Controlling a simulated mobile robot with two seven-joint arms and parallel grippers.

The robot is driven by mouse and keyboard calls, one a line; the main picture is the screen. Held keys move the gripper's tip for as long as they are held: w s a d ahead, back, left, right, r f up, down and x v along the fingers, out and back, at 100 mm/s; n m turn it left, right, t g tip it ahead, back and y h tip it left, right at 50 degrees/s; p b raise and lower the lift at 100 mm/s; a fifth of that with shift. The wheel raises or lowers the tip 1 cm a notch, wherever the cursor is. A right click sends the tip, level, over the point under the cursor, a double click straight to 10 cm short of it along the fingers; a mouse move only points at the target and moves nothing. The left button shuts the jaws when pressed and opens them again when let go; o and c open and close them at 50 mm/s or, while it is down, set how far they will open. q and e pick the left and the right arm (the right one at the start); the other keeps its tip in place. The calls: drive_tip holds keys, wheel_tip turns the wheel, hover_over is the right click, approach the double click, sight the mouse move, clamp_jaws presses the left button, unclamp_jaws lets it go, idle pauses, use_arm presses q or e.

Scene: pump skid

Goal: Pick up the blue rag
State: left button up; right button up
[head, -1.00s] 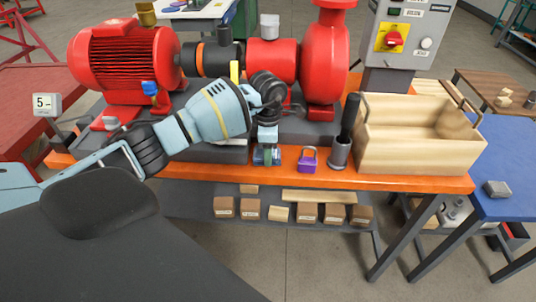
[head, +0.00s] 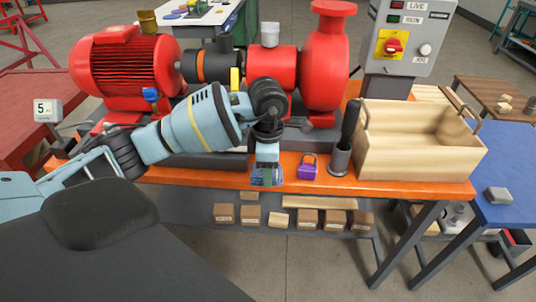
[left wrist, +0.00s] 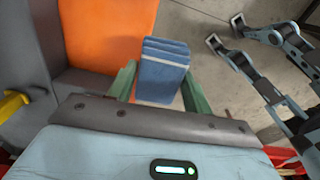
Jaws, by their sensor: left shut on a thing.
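The blue rag (head: 258,181) is a small folded stack with a pale stripe. In the left wrist view the rag (left wrist: 163,72) sits between the two green fingers of my left gripper (left wrist: 160,92), which is shut on it. In the head view my left gripper (head: 267,177) points down at the front edge of the orange bench, left of the purple padlock, and hides part of the rag. The left wrist view shows floor beyond the rag on the right and orange bench top on the left.
The orange bench (head: 400,184) carries a red motor (head: 125,66) and red pump (head: 323,65) behind my arm. Small boxes (head: 306,212) line the lower shelf.

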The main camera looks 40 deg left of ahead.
use_arm(q)
drive_tip(key=s+d, duration=0.4)
drive_tip(key=s, duration=0.2)
drive_tip(key=shift+d+r, duration=0.15)
drive_tip(key=shift+r, duration=0.2)
use_arm(e)
drive_tip(key=shift+f, duration=0.15)
